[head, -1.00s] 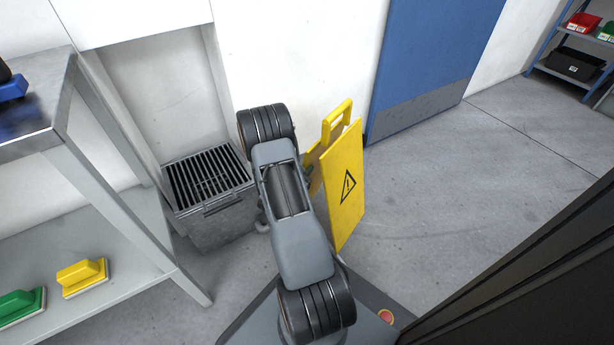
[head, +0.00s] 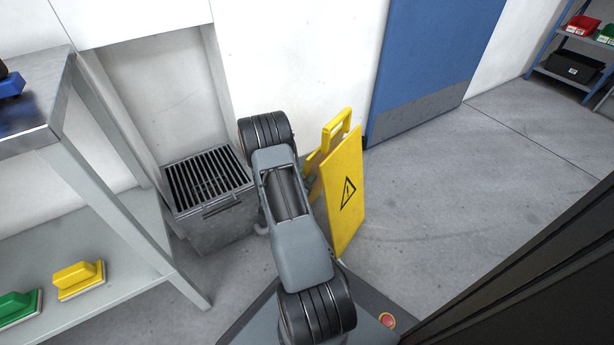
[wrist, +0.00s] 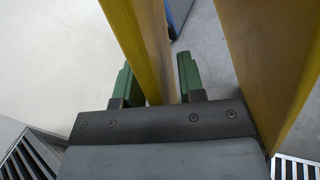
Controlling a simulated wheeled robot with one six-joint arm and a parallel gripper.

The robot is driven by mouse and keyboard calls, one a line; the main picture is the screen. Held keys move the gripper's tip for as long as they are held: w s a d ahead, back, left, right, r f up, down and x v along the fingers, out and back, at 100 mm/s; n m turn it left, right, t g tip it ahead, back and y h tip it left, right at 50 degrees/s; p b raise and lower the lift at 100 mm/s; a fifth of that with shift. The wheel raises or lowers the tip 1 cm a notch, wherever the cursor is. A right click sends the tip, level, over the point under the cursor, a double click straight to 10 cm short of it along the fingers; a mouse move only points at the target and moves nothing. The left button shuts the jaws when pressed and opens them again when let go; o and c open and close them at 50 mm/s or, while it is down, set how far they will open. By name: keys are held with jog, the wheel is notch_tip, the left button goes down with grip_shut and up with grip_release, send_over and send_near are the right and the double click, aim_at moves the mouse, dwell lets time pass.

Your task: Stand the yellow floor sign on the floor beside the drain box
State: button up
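The yellow floor sign (head: 343,195) is upright to the right of the drain box (head: 215,222), with a gap between them. Its two panels are spread apart, and a black warning triangle shows on the near one. I cannot tell if its lower edge touches the floor. The drain box is grey metal with a dark grate on top, below a wall recess. The other panel (wrist: 265,60) is right of the fingers. My arm hides part of the sign in the head view.
A metal shelf unit (head: 95,150) with yellow and green brushes on its lower shelf stands at the left. A blue door (head: 435,50) is behind the sign. The floor to the right (head: 470,180) is clear. A blue rack with bins is at the far right.

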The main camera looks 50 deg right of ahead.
jog(key=shift+r, duration=0.15)
jog(key=shift+a+r, duration=0.1)
jog(key=shift+a, duration=0.25)
jog(key=a+p, duration=0.4)
jog(key=a, duration=0.7)
jog(key=s+a+r+m+g+y, duration=0.3)
jog(key=r+m+g, duration=0.1)
jog(key=r+m, duration=0.15)
jog(key=s+a+r+m+g+y, duration=0.3)
jog(key=r+m+y, duration=0.15)
jog(key=r, duration=0.25)
jog(key=a+r+m+t+y, duration=0.3)
jog(key=a+r+t+y, duration=0.1)
jog(key=a, duration=0.4)
jog(key=a+r+m+t+y, duration=0.3)
jog(key=a+r+y, duration=0.3)
jog(key=a, duration=0.3)
jog(key=shift+a+t, duration=0.2)
jog(key=shift+t, duration=0.6)
jog(key=shift+r+y, duration=0.15)
jog(key=shift+y, duration=0.1)
